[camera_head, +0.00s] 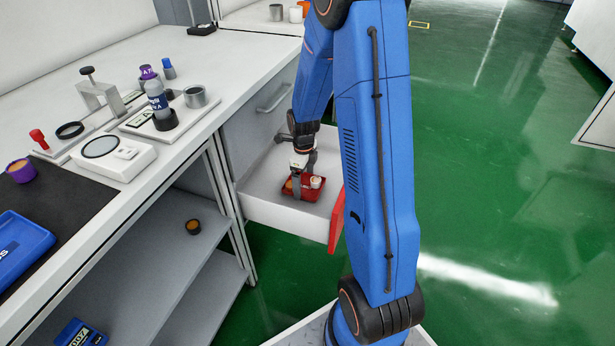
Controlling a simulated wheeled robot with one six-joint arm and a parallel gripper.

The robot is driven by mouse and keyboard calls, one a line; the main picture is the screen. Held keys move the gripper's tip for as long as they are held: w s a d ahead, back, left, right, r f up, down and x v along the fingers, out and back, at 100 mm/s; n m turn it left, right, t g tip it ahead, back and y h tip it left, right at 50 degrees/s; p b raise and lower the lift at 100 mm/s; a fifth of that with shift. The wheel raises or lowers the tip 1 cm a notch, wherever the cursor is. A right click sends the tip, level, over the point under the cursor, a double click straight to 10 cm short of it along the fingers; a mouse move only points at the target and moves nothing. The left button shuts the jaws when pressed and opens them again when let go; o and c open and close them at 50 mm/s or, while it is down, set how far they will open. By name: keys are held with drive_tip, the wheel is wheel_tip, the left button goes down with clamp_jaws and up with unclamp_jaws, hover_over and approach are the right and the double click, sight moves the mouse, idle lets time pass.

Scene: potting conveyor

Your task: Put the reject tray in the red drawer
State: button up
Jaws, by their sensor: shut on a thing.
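The reject tray is a small red tray (288,193) holding a white round piece and an orange piece. My gripper (300,178) points down and is shut on the tray. The red drawer (262,206) is pulled out from under the bench, with pale walls and a red front (335,222) partly hidden behind my blue arm. The tray is within the drawer's outline, near its front end. I cannot tell whether it touches the drawer floor.
The white bench (135,50) at the left holds a clamp (100,95), a labelled bottle (156,97), a metal cup (195,96) and a blue tray (18,250). A lower shelf (180,245) is under it. Green floor at the right is clear.

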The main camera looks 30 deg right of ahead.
sight(308, 180)
drive_tip(key=w+d, duration=0.2)
drive_tip(key=shift+d, duration=0.35)
drive_tip(key=shift+w+d+f, duration=0.15)
drive_tip(key=shift+d+f, duration=0.05)
drive_tip(key=shift+f, duration=0.45)
drive_tip(key=shift+f, duration=0.1)
drive_tip(key=o, duration=0.9)
drive_tip(key=shift+r, duration=3.9)
